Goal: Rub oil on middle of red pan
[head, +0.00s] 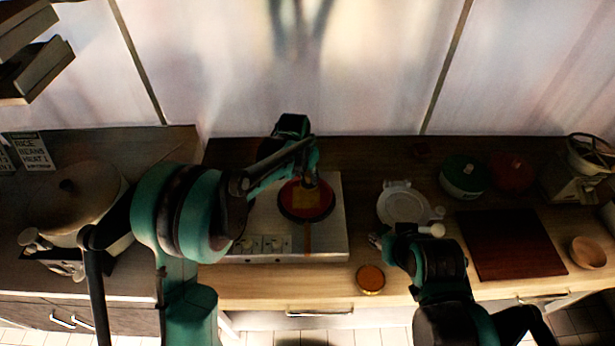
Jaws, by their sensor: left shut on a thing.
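My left gripper (309,180) is over the far part of the pan, pointing down. It is shut on a yellow-orange pad (306,197) that shows over the middle of the pan; I cannot tell whether the pad touches the pan. A small round dish with orange contents (370,279), perhaps oil, stands at the counter's front edge. My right gripper (377,240) is low by the counter, right of the stove; its fingers are too dark to read.
A white plate-like item (402,204) and a small white cup (437,230) are near my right arm. A dark red board (510,244), wooden bowl (587,252), green pot (464,176) and red pot (511,172) are to the right. A large lidded pot (72,200) stands left.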

